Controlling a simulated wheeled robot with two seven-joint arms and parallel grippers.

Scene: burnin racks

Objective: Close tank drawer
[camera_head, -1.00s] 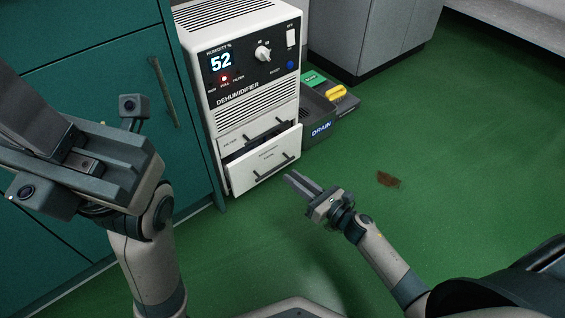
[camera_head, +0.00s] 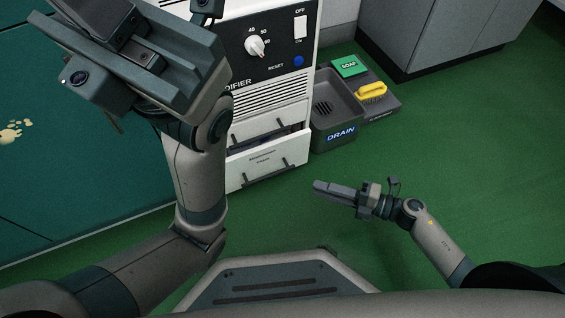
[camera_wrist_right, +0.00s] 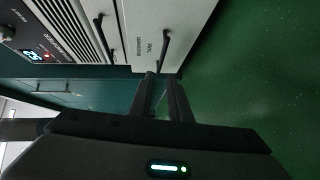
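The tank drawer (camera_head: 268,159) is the lower white drawer of the dehumidifier (camera_head: 268,100). It stands out from the body, with a dark gap above its front. Its dark handle (camera_head: 268,173) is on the front, and it also shows in the right wrist view (camera_wrist_right: 165,45). My right gripper (camera_head: 318,188) is apart from the drawer, to the right of its front and low over the floor. Its fingers have a narrow gap between them in the right wrist view, with nothing held. My left gripper (camera_head: 185,60) is raised at upper left and hides part of the dehumidifier; its finger opening is unclear.
A teal cabinet (camera_head: 70,170) is at left and a grey cabinet (camera_head: 420,35) at back right. The green floor (camera_head: 480,150) is open at right.

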